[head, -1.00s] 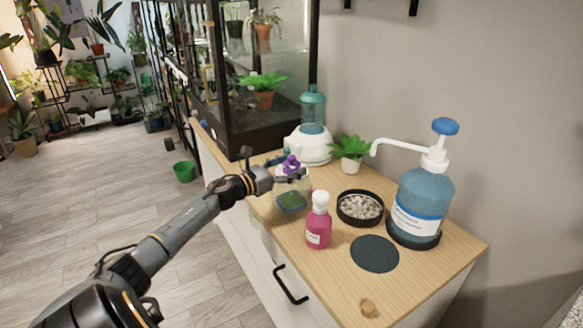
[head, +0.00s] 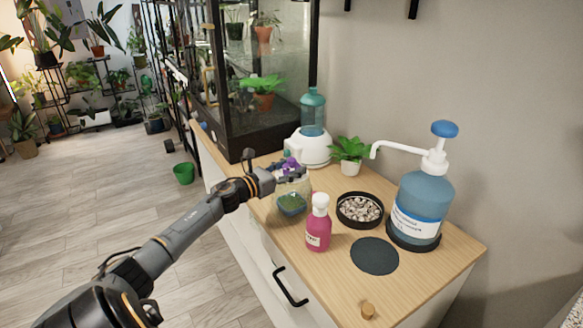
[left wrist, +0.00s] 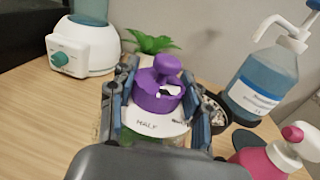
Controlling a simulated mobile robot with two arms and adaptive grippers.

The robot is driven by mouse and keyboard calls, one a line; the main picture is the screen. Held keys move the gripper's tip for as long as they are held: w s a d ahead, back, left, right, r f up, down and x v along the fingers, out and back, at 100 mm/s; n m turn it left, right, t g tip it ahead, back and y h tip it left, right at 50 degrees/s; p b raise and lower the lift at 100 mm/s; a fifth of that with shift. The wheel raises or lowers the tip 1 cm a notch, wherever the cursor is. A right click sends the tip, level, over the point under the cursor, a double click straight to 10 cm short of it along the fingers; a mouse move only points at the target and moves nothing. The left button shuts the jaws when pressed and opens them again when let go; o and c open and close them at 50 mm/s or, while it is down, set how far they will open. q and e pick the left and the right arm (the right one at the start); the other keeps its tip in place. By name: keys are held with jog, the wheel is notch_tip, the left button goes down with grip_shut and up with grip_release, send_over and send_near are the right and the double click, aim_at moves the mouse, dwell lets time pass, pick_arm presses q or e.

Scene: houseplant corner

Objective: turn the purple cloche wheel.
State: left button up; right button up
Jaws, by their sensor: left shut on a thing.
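The purple cloche wheel (head: 291,163) tops a small clear cloche (head: 292,201) with green inside, upright on the wooden cabinet top. My left gripper (head: 287,169) reaches it from the left and partly hides the wheel in the head view. In the left wrist view the wheel (left wrist: 158,97) shows its round knob above a white lid with dark lettering (left wrist: 155,124). The fingers of my left gripper (left wrist: 159,98) stand on both sides of the wheel, shut on it. The right gripper is not in view.
A pink bottle (head: 318,232), a bowl of pebbles (head: 360,209), a dark round mat (head: 375,255) and a large blue pump bottle (head: 418,205) stand to the right. Behind are a potted plant (head: 350,152), a white-and-teal dispenser (head: 309,148) and a glass terrarium (head: 268,112).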

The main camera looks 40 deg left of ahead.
pick_arm(q)
jog(key=n+y+p, duration=0.1)
jog(key=y, duration=0.1)
jog(key=n+y+p, duration=0.1)
jog(key=y, duration=0.1)
jog(key=shift+d+r+n+p, duration=0.15)
jog(key=shift+r+n+p, duration=0.05)
jog(key=shift+n+p, duration=0.1)
jog(key=n+y+p, duration=0.1)
jog(key=y, duration=0.1)
jog(key=n+y+p, duration=0.1)
jog(key=y, duration=0.1)
jog(key=shift+n+g, duration=0.3)
jog(key=n+g+y+p, duration=0.1)
jog(key=n+y, duration=0.1)
jog(key=y, duration=0.1)
jog(key=shift+p, duration=0.35)
jog(key=shift+f+n+g+y+p, duration=0.1)
jog(key=shift+n+g+y+p, duration=0.2)
jog(key=shift+n+g+y, duration=1)
jog(key=shift+y, duration=0.4)
jog(key=o, duration=1.2)
jog(key=shift+f, duration=0.1)
